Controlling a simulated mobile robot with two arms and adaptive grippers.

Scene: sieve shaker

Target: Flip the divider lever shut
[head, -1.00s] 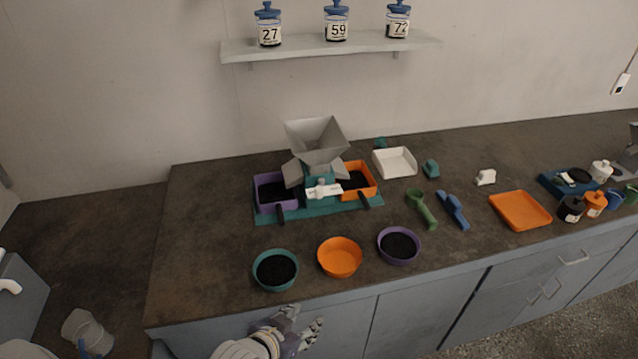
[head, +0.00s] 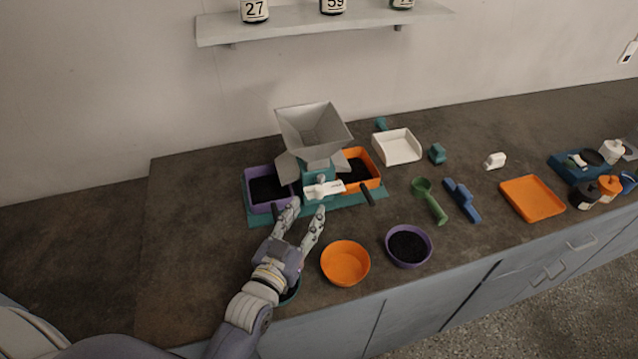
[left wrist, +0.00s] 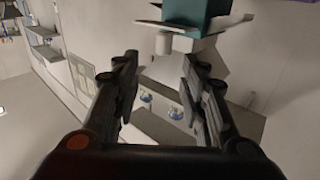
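The sieve shaker has a grey hopper (head: 313,130) on a teal body, with a white divider lever (head: 324,190) on its front. The lever lies roughly sideways, its right end slightly higher. A purple bin (head: 262,206) and an orange bin (head: 373,181), both with dark grains, stand left and right of the body on a teal base (head: 344,200). My left gripper (head: 307,215) is open and empty, just in front of and below the lever. In the left wrist view its two fingers (left wrist: 158,75) are apart, with the teal body (left wrist: 190,14) beyond them. My right gripper is not in view.
An orange bowl (head: 345,264) and a purple bowl of dark grains (head: 408,247) stand to the right of my left arm. A teal bowl (head: 290,293) is mostly hidden under it. A green scoop (head: 430,201) and blue tool (head: 463,200) lie further right.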

